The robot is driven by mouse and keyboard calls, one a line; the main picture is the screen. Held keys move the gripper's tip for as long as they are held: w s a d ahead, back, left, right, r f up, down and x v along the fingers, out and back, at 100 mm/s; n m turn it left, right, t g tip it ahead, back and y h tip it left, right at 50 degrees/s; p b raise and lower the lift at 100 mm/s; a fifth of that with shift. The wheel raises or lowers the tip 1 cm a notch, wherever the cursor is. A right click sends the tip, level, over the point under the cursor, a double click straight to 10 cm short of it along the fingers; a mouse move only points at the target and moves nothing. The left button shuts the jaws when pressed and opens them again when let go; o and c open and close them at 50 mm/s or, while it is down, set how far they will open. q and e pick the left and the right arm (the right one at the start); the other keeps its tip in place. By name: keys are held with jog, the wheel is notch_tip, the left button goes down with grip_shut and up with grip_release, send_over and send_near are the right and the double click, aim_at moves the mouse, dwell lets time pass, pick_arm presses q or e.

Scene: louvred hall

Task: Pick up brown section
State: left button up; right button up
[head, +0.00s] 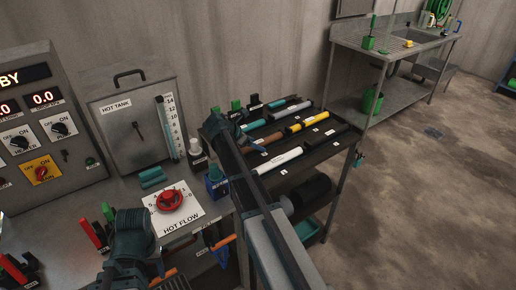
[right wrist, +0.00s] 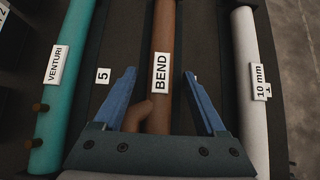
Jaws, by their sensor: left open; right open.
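The brown section (head: 266,139), labelled BEND, lies on the dark top of the rack. In the right wrist view the brown section (right wrist: 162,35) runs up the middle, with a short bent stub near its lower end. My right gripper (right wrist: 160,73) is open, one blue finger on each side of the brown section; I cannot tell whether they touch it. In the head view the right gripper (head: 252,144) is over the rack, partly hidden by its arm. My left gripper (head: 160,269) is low at the left, by the bench's front edge, open and away from the rack.
A teal VENTURI section (right wrist: 62,85) lies left of the brown one and a white 10 mm section (right wrist: 250,80) right of it. A yellow section (head: 307,122) lies farther along the rack (head: 340,155). The bench holds a red HOT FLOW knob (head: 170,200) and a hot tank (head: 135,125).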

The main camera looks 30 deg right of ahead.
grip_shut()
jog(key=shift+r, duration=0.15)
dwell(0.4)
notch_tip(320, 180, up, 10)
jog(key=p, duration=1)
